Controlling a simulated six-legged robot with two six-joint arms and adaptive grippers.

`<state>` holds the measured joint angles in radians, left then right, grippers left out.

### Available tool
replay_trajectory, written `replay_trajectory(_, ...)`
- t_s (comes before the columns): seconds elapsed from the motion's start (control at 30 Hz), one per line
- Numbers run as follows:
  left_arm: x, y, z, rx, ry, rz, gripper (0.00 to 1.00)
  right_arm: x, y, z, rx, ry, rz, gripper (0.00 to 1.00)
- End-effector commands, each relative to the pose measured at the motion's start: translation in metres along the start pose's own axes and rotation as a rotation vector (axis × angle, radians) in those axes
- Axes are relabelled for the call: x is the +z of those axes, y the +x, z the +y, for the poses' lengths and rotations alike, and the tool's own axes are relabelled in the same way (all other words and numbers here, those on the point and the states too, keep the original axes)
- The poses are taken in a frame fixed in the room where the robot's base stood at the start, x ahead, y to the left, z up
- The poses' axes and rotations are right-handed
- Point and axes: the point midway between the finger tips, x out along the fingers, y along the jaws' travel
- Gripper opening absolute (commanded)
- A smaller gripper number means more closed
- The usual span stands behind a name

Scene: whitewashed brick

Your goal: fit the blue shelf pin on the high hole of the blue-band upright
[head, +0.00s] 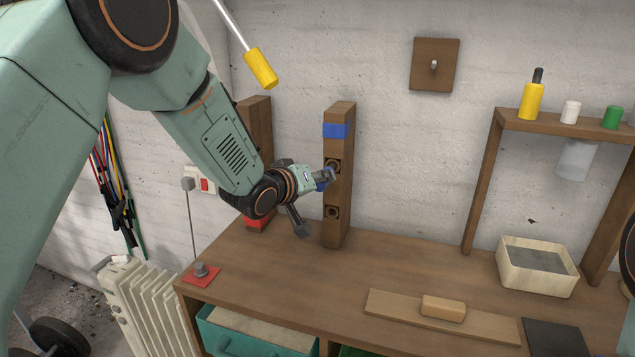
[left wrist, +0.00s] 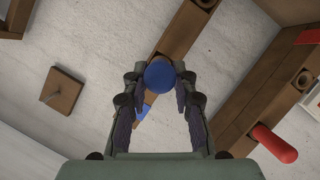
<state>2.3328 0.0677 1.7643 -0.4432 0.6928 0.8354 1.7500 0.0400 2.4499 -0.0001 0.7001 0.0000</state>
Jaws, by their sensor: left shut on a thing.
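The blue-band upright (head: 343,200) stands on the bench with a blue band (head: 335,130) near its top. Its lower hole (head: 331,211) is open and empty; the high hole (head: 333,164) is partly covered by my gripper. My left gripper (head: 326,177) is shut on the blue shelf pin (head: 320,186), right at the upright by the high hole. In the left wrist view the pin's round blue end (left wrist: 159,75) sits between the fingertips, over the upright. It hides the high hole there, so I cannot tell whether the pin is in it. My right gripper is not in view.
A second upright (head: 258,130) with a red band (head: 257,223) stands to the left; the wrist view shows a red pin (left wrist: 273,143) on it. A yellow-handled tool (head: 261,68) hangs above. A wooden block (head: 443,308) and cream tray (head: 537,270) lie right.

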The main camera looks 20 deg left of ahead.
Motion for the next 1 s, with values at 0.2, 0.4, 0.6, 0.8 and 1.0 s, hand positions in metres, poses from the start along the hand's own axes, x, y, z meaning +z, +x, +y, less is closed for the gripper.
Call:
replay_trajectory(0.2, -0.002, 0.005, 0.0, 0.0, 0.0, 0.0, 0.0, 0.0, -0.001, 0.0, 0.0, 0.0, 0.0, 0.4)
replay_trajectory(0.4, -0.004, 0.01, 0.0, 0.001, 0.0, 0.0, 0.0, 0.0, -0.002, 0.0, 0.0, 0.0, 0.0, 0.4)
replay_trajectory(0.6, -0.006, 0.015, 0.001, 0.001, 0.001, 0.0, 0.0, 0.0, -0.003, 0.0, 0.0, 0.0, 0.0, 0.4)
replay_trajectory(0.8, -0.008, 0.02, 0.0, 0.001, 0.001, 0.0, 0.0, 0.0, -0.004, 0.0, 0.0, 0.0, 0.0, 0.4)
replay_trajectory(1.0, -0.01, 0.024, 0.001, 0.002, 0.0, 0.001, 0.0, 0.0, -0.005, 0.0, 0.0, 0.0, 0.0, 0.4)
